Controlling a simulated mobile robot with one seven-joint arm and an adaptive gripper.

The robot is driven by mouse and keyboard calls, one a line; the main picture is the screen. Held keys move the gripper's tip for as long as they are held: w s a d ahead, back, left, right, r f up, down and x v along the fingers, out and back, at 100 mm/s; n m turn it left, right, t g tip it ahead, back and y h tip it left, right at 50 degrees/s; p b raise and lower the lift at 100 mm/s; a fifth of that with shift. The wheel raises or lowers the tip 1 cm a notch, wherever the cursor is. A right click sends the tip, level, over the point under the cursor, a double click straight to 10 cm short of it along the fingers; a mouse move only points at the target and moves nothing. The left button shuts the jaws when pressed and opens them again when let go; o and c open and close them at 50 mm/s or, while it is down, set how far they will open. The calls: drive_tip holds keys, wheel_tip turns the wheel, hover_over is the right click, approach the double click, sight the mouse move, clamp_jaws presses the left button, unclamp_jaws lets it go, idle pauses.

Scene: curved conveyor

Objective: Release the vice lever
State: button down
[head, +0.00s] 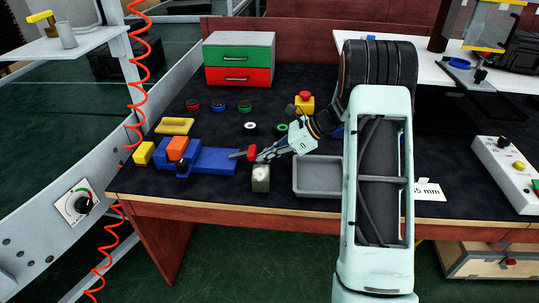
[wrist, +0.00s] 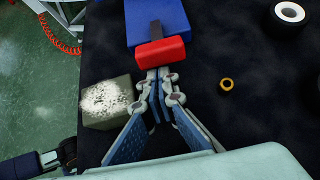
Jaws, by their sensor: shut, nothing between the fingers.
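The blue vice (head: 212,161) lies near the front left of the dark bench top. An orange block (head: 178,148) sits at its left end. Its red lever (head: 251,153) sticks out at the right end; in the wrist view the red lever (wrist: 162,52) is a red bar on a dark stem from the blue body (wrist: 150,14). My gripper (head: 259,157) is shut and empty just right of the lever. In the wrist view the fingertips (wrist: 158,74) are at the lever's near edge; I cannot tell whether they touch it.
A grey-green block (head: 261,180) with a whitish top stands close beside my fingers, also in the wrist view (wrist: 106,101). A grey tray (head: 318,190) is to the right. Yellow pieces (head: 144,153) lie left of the vice. A drawer box (head: 239,76) stands behind.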

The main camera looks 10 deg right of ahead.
sight(255, 153)
idle(0.3)
